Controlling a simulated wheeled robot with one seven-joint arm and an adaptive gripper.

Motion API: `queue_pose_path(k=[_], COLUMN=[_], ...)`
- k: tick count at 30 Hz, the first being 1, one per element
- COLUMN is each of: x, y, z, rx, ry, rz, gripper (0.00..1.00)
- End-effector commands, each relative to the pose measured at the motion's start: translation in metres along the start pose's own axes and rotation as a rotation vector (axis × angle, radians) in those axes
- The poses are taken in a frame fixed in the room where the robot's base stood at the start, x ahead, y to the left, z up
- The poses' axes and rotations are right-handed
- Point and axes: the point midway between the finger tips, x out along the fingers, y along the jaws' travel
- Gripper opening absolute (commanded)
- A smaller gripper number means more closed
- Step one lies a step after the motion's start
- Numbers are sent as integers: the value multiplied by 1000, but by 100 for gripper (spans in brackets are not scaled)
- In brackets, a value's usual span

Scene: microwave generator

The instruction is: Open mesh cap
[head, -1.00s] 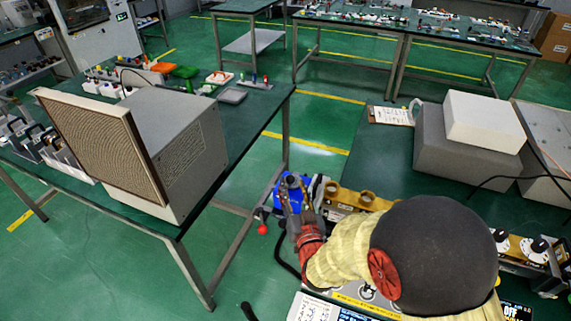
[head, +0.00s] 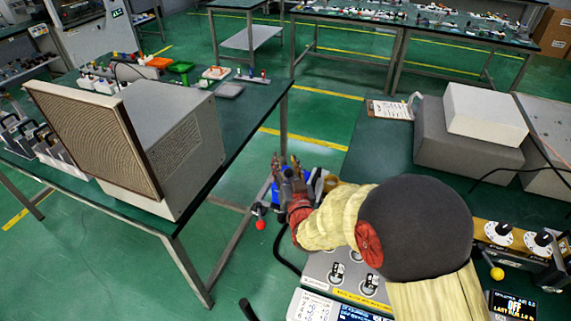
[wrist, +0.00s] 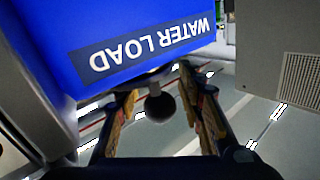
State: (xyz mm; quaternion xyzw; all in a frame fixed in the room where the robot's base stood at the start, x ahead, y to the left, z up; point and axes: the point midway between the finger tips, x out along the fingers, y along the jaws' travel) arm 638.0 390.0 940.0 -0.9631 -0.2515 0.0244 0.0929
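I cannot single out a mesh cap for certain. A beige mesh-faced panel (head: 95,135) covers the front of a grey box on the left table. My gripper (head: 287,162) is raised at the left end of the right bench, its two fingers apart. In the wrist view my gripper (wrist: 160,82) has its fingers spread below a blue block marked WATER LOAD (wrist: 140,38). A dark round knob (wrist: 160,106) shows between the fingers; I cannot tell whether they touch it. The blue block (head: 285,190) is mostly hidden behind my gripper in the head view.
A red ball (head: 261,225) hangs beside the blue block, near a black hose (head: 284,258). A control panel (head: 340,274) with switches lies under my arm. White and grey boxes (head: 470,140) stand at the back right. Open green floor separates the tables.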

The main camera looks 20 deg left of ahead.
Motion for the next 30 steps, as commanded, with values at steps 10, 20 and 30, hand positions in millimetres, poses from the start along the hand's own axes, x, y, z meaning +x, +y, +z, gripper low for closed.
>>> queue_pose_path(k=[10, 20, 30], x=[0, 0, -1], y=[0, 0, 0], z=[0, 0, 0], rx=[0, 0, 0], ry=[0, 0, 0], rz=[0, 0, 1], gripper=[22, 4, 0])
